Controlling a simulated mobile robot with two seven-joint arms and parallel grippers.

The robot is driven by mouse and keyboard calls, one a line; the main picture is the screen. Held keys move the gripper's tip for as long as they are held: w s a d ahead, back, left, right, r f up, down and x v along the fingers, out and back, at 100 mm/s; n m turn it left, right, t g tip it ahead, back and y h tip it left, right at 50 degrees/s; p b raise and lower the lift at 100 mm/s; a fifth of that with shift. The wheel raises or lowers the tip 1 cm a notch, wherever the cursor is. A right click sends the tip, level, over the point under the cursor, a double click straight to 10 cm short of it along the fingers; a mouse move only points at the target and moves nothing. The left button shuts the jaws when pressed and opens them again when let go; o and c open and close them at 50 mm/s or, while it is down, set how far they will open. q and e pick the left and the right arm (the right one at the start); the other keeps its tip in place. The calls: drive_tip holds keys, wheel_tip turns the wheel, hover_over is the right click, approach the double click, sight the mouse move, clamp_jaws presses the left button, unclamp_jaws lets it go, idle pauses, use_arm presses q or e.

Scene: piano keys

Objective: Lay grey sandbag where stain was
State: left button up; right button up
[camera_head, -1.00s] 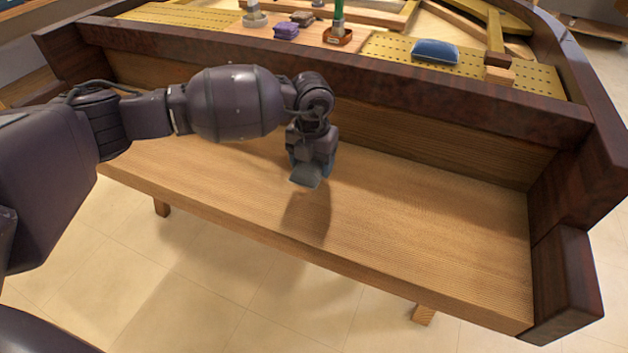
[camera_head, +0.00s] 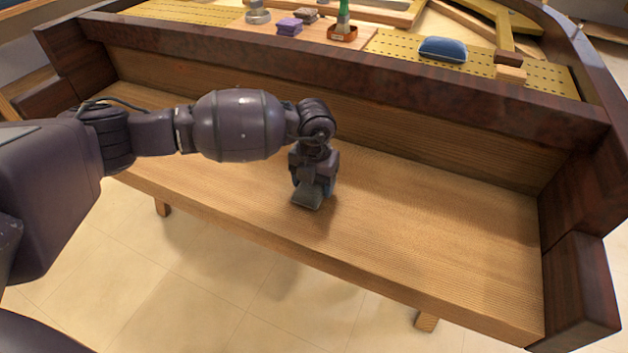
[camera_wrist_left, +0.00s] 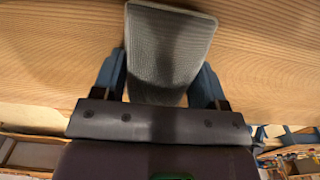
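The grey sandbag (camera_wrist_left: 165,55) sits between the two blue fingers of my left gripper (camera_wrist_left: 160,85) in the left wrist view. The fingers press against its two sides. In the head view the sandbag (camera_head: 308,197) shows as a small grey slab below my left gripper (camera_head: 314,188). It is at or just above the bare wooden keybed (camera_head: 420,215); I cannot tell if it touches. No stain shows on the visible wood. My right gripper is not in view.
A dark wooden rail (camera_head: 360,88) runs behind the keybed, and a dark side block (camera_head: 580,290) closes its right end. Beyond the rail lie a blue cushion (camera_head: 443,48), purple blocks (camera_head: 289,27) and a green-handled tool (camera_head: 343,20). The keybed is clear to the right.

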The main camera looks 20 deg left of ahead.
use_arm(q)
drive_tip(key=o, duration=0.4)
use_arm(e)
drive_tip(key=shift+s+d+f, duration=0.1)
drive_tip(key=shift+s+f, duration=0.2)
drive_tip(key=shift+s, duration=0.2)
use_arm(q)
wheel_tip(320, 180, up, 11)
drive_tip(key=p, duration=0.2)
drive_tip(key=shift+f+p, duration=0.15)
drive_tip(key=shift+p, duration=0.2)
drive_tip(key=shift+r, duration=0.85)
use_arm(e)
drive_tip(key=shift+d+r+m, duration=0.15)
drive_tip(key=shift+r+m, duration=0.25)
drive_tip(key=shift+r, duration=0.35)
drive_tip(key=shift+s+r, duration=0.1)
